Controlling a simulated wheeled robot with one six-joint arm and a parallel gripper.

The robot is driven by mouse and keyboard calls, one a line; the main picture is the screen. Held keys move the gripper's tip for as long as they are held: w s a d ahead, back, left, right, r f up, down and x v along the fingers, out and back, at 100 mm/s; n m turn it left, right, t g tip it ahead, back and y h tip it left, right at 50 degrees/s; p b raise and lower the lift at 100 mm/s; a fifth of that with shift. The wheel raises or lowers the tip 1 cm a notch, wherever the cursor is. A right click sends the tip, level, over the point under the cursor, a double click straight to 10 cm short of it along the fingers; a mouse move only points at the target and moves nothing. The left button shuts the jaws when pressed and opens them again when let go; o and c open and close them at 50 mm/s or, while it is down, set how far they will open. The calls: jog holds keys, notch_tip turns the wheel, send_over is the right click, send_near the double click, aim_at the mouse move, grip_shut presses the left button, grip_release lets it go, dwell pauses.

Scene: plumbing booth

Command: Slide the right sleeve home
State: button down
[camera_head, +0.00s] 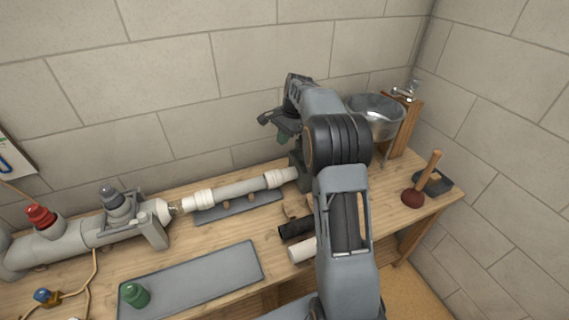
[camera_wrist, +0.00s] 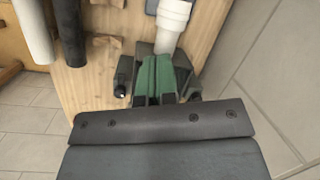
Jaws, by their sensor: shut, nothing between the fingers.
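A pale pipe section (camera_head: 238,190) lies in line with the bench piping, with the left white sleeve (camera_head: 204,197) near its left end. The right white sleeve (camera_head: 273,179) is around its right end, beside a pale stub (camera_head: 290,174) that enters a dark grey block (camera_head: 301,174). Whether the sleeve overlaps the stub I cannot tell. The wrist view shows the right sleeve (camera_wrist: 173,12) at the top and the stub (camera_wrist: 166,42) below it. My gripper (camera_head: 282,140) is above the block; its green fingers (camera_wrist: 157,58) are shut and empty, apart from the sleeve.
A black cylinder (camera_head: 296,229) and a white cylinder (camera_head: 302,249) lie in front of the pipe. A metal bucket (camera_head: 374,120) and a plunger (camera_head: 414,197) stand to the right. A grey mat (camera_head: 200,280) with a green knob (camera_head: 134,294) lies front left. The wall is close behind.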

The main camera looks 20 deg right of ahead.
aim_at(281, 172)
jog(key=w+d+f+m+y+p, duration=0.1)
jog(key=w+d+f+m+y, duration=0.1)
jog(key=w+d+f+m, duration=0.55)
jog(key=a+f+n, duration=0.1)
jog(key=f, duration=0.2)
jog(key=s+a+f+n+p, duration=0.1)
jog(key=a+f, duration=0.1)
jog(key=f, duration=0.2)
jog(key=s+a+f+n+p, duration=0.1)
jog(key=a+f, duration=0.1)
jog(key=f, duration=0.1)
jog(key=shift+s+f+g, duration=0.15)
jog(key=shift+s+g, duration=0.1)
jog(key=shift+g, duration=0.05)
